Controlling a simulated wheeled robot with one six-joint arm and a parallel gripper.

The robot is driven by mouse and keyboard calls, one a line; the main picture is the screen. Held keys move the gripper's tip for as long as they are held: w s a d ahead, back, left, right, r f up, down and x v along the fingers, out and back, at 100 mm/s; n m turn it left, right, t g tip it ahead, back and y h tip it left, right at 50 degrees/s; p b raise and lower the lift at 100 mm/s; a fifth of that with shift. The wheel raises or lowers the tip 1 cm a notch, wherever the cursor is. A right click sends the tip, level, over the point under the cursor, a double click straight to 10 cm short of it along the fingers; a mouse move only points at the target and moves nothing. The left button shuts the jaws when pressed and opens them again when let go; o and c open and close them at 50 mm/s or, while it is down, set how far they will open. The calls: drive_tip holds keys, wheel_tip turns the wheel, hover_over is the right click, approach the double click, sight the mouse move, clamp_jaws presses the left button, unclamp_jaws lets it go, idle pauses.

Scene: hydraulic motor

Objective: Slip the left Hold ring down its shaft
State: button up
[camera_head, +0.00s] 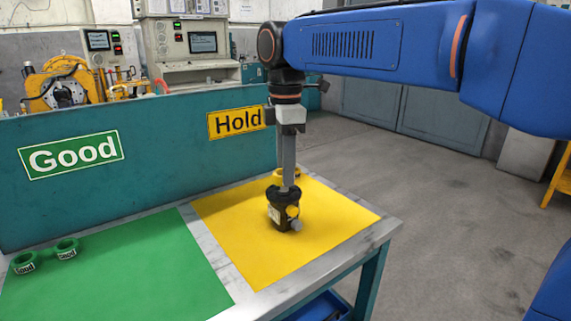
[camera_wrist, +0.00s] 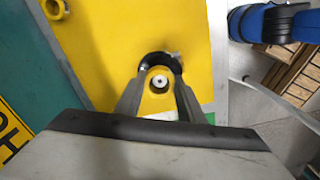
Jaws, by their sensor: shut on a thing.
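My gripper (camera_wrist: 159,75) points down over the yellow mat with its fingers closed in from both sides. Between them, the wrist view shows a yellow round part, which appears to be the left Hold ring (camera_wrist: 150,83), around a pale shaft end (camera_wrist: 159,81). Dark material curves round its upper side. In the head view my gripper (camera_head: 288,188) reaches the top of a dark hydraulic motor (camera_head: 274,201), which has yellow and grey parts and a white patch. The fingers partly hide the ring, so its exact height on the shaft cannot be told.
Another yellow ring (camera_head: 291,174) lies behind on the yellow mat (camera_head: 330,212), and shows in the wrist view (camera_wrist: 54,8). Two green Good rings (camera_head: 67,249) lie on the green mat (camera_head: 140,275). A teal panel (camera_head: 170,170) backs the table; the yellow mat's front is clear.

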drive_tip(key=shift+f, duration=0.7)
drive_tip(key=o, duration=1.1)
drive_tip(key=shift+r, duration=0.15)
drive_tip(key=shift+r, duration=2.85)
drive_tip(key=shift+r, duration=0.1)
